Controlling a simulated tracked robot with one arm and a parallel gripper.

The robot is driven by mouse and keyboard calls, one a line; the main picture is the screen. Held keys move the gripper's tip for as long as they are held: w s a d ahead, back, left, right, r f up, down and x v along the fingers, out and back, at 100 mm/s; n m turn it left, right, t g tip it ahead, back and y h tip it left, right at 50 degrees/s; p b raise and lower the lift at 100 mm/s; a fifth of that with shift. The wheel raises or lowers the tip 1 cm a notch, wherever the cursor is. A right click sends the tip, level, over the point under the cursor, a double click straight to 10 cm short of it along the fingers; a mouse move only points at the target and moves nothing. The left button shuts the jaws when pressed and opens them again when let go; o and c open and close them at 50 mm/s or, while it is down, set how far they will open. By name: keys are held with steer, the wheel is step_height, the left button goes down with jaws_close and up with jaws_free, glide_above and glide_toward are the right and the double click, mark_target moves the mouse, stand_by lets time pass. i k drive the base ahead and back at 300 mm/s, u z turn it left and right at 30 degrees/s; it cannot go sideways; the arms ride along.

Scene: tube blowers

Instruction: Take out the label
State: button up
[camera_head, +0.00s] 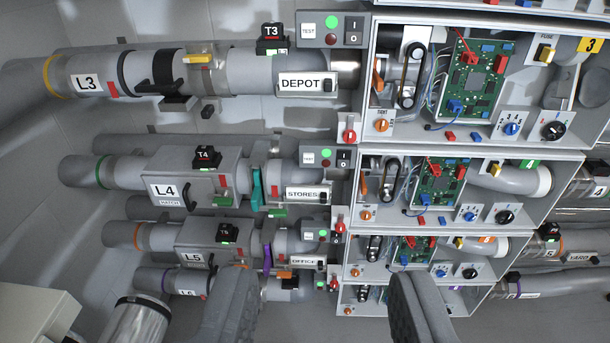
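Several white labels with black lettering sit on the grey tubes. The DEPOT label (307,83) is on the top tube, the STORES label (308,194) is on the second, and a partly readable label (306,262) is on the third. Each has a small black knob at its right end. Which one the task means cannot be told. At the far right a YARD label (581,258) shows. My gripper (322,292) is at the bottom of the view, its two grey fingers wide apart with nothing between them. The fingers hide part of the lowest tubes.
Open-fronted cabinets with circuit boards, dials and switches stand right of the tubes; the top one (372,120) is largest. Tubes marked L3 (87,82), L4 (164,190) and L5 (194,257) run left. A pale box (40,318) is at lower left.

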mark_target(322, 193)
steer(key=i, duration=0.95)
steer(key=z, duration=0.05)
